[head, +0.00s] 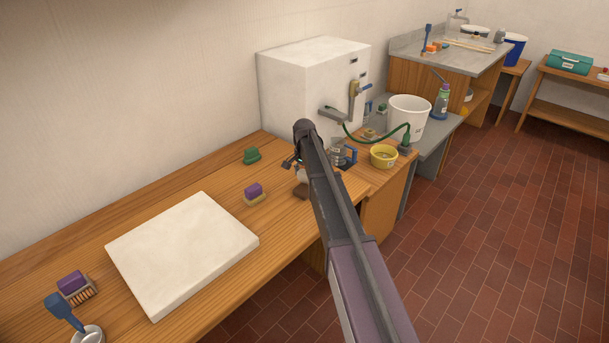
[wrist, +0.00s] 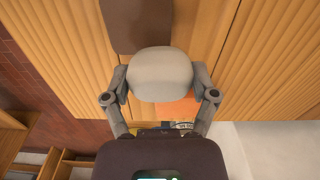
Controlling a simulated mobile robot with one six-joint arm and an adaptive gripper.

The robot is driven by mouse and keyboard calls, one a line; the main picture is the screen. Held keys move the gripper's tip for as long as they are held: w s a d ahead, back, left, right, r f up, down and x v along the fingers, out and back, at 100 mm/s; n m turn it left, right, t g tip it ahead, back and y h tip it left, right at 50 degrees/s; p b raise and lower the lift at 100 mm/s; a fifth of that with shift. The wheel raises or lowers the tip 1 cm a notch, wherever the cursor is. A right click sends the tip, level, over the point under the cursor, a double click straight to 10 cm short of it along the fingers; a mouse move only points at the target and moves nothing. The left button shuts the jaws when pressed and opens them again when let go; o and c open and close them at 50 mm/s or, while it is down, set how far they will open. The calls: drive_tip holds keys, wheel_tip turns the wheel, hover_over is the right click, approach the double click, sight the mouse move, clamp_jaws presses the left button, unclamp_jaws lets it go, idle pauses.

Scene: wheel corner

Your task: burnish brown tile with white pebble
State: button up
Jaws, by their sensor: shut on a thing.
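My gripper (wrist: 160,84) is shut on the white pebble (wrist: 160,72), with a finger on each side of it in the wrist view. The pebble looks smooth, rounded and pale grey. The brown tile (wrist: 138,25) shows just beyond the pebble, dark and flat on the wood, partly cut off by the frame. In the head view the brown tile (head: 301,191) lies on the wooden bench below my gripper (head: 299,169), and my arm hides part of this spot. I cannot tell whether the pebble touches the tile.
A white slab (head: 182,250) lies on the bench to the left. A purple-topped block (head: 254,192) and green pieces (head: 251,156) lie nearby. A yellow bowl (head: 383,156) and white bucket (head: 408,117) stand to the right. An orange patch (wrist: 178,108) shows behind the pebble.

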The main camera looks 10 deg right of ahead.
drive_tip(key=shift+r+p, duration=2.1)
drive_tip(key=shift+r, duration=0.3)
